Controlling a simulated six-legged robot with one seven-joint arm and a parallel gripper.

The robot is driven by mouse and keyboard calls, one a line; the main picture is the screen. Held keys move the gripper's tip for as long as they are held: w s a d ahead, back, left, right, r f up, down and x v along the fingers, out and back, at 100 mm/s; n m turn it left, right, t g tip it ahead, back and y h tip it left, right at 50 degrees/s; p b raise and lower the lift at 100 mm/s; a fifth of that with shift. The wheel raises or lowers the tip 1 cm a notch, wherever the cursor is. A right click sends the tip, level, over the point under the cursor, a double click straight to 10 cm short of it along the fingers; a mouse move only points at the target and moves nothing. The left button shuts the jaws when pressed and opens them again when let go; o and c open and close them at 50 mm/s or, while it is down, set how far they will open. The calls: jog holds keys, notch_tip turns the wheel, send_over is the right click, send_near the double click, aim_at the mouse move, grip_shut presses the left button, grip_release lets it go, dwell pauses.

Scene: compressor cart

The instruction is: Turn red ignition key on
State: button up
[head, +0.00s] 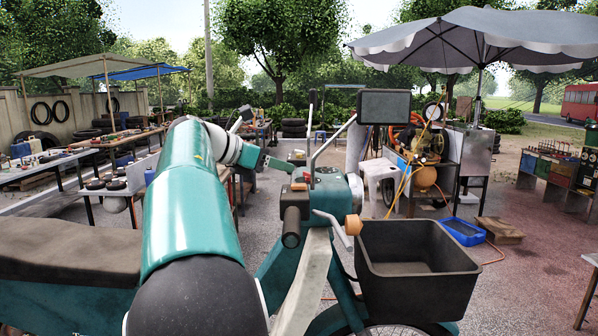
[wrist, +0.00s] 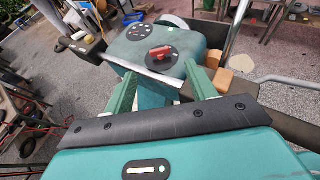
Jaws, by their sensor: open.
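The red ignition key (wrist: 160,53) stands on a round black plate on top of the teal console (wrist: 178,38) in the wrist view. A round black dial (wrist: 138,33) with pale marks is beside it. My gripper (wrist: 162,76) is open, with one green finger on each side and the key beyond and between them. Nothing is held, and the fingers look apart from the key. A pale metal strip crosses the console's near edge. In the head view my gripper (head: 272,164) is at the left of the console (head: 328,184); the key is too small to make out clearly there.
A dark grip (head: 291,226) and a lever with an orange knob (head: 353,224) flank the console. A mirror (head: 384,107) rises above it. A dark basket (head: 420,265) is at the front right and a dark seat (head: 70,250) at the left.

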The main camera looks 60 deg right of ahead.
aim_at(307, 173)
jog(key=x, duration=0.8)
jog(key=shift+d+f, duration=0.1)
jog(key=shift+f, duration=0.1)
jog(key=c, duration=1)
jog(key=shift+w+d+m+g+y, duration=0.1)
jog(key=shift+w+m+g+y, duration=0.1)
jog(key=shift+m+g+y, duration=0.3)
jog(key=shift+r, duration=0.1)
jog(key=o, duration=1)
